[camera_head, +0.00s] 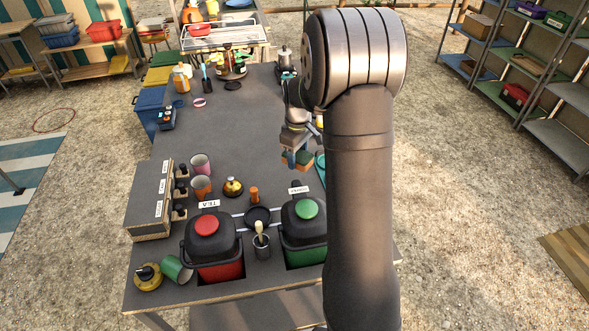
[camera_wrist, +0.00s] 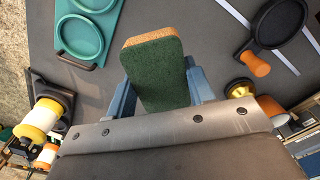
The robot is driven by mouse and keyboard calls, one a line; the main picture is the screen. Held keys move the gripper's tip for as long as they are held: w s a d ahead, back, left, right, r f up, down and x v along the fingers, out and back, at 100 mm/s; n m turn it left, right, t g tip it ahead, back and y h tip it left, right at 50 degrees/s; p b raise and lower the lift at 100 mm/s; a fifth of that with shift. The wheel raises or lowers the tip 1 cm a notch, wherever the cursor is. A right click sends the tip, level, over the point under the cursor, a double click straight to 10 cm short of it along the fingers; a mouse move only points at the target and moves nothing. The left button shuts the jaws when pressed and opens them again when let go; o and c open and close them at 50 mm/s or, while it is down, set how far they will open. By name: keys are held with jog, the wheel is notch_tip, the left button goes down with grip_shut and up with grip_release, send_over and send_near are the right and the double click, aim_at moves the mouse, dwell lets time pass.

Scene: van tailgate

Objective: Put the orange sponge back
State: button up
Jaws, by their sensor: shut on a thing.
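The orange sponge (camera_wrist: 155,70) has a dark green scouring side that faces the wrist camera, and an orange edge shows at its far end. My gripper (camera_wrist: 163,95) is shut on it, with a blue finger on each side. In the head view my gripper (camera_head: 296,157) holds the sponge (camera_head: 305,159) over the grey table, just left of my arm. I cannot tell how high it is above the table top. Which spot belongs to the sponge is not plain from these views.
A teal tray (camera_wrist: 112,22) with round recesses lies beside the sponge; its edge shows in the head view (camera_head: 320,168). A black pan (camera_wrist: 279,18) with an orange handle lies right. The table's middle (camera_head: 235,135) is clear.

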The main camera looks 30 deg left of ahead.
jog(key=r, duration=0.3)
jog(key=shift+s+a, duration=0.1)
jog(key=shift+s, duration=0.3)
jog(key=shift+s+a+f, duration=0.1)
jog(key=shift+s+a, duration=0.1)
jog(key=shift+a, duration=0.05)
send_over(260, 177)
notch_tip(260, 177, down, 6)
jog(key=shift+w+d+f, duration=0.1)
jog(key=shift+d+f, duration=0.05)
jog(key=shift+f, duration=2.15)
jog(key=shift+f, duration=0.15)
jog(key=o, duration=1)
